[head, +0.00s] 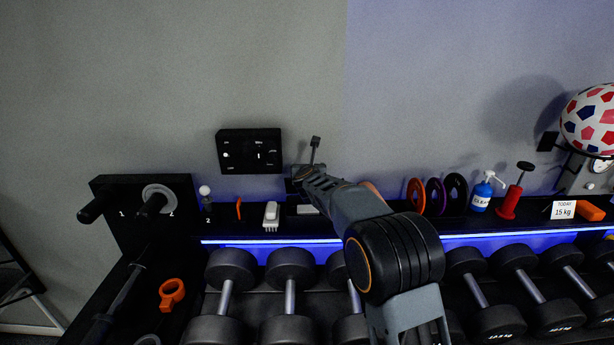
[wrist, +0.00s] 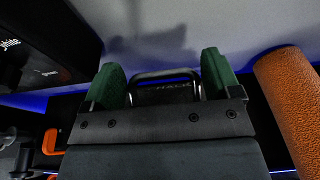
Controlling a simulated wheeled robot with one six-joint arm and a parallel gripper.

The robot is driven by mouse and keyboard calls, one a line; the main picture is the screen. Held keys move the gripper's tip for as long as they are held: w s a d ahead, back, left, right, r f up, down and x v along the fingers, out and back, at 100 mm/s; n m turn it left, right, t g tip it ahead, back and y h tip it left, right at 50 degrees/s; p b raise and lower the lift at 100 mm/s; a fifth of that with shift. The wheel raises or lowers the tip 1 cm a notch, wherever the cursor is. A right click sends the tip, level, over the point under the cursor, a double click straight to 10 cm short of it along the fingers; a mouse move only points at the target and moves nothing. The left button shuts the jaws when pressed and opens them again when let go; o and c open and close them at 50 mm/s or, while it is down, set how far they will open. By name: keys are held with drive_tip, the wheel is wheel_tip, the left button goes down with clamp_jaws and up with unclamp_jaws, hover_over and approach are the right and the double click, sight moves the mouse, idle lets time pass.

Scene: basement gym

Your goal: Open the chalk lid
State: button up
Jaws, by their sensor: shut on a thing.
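My gripper (wrist: 164,80) shows in the wrist view with a green pad on each side of a dark handle (wrist: 165,73). It is shut on this handle. Partly readable lettering, seemingly "CHALK", shows on the dark chalk lid (wrist: 172,87) just behind the handle. My arm hides most of the chalk box there, and I cannot tell how far the lid is raised.
The black wall panel (head: 250,151) is just left of my gripper. A white clip-like object (head: 271,215) stands on the shelf left of the arm. Coloured discs (head: 416,196), a blue bottle (head: 481,194) and a red stand (head: 510,200) are to the right. Dumbbells (head: 290,265) fill the rack below.

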drive_tip(key=shift+w+d+r+p, duration=0.15)
drive_tip(key=shift+w+r+p, duration=0.2)
drive_tip(key=shift+w+p, duration=0.4)
drive_tip(key=shift+c, duration=0.3)
drive_tip(key=shift+w+r+g+p, duration=0.15)
drive_tip(key=shift+w+g+p, duration=0.2)
drive_tip(key=shift+p, duration=0.5)
drive_tip(key=shift+c, duration=0.5)
drive_tip(key=shift+w+f+p, duration=0.15)
drive_tip(key=shift+f+p, duration=0.1)
drive_tip(key=shift+p, duration=0.1)
clamp_jaws()
drive_tip(key=c, duration=0.5)
unclamp_jaws()
drive_tip(key=shift+d+f+b, duration=0.1)
drive_tip(key=shift+f+b, duration=0.25)
drive_tip(key=shift+f, duration=0.05)
drive_tip(key=shift+c, duration=0.2)
drive_tip(key=o, duration=0.4)
drive_tip(key=shift+d, duration=0.2)
drive_tip(key=o, duration=0.3)
drive_tip(key=shift+o, duration=1)
drive_tip(key=shift+a+f, duration=0.1)
drive_tip(key=shift+a, duration=0.2)
drive_tip(key=o, duration=0.4)
drive_tip(key=shift+a, duration=0.25)
drive_tip(key=o, duration=0.3)
drive_tip(key=shift+o, duration=0.4)
drive_tip(key=shift+d, duration=0.25)
drive_tip(key=shift+r, duration=0.2)
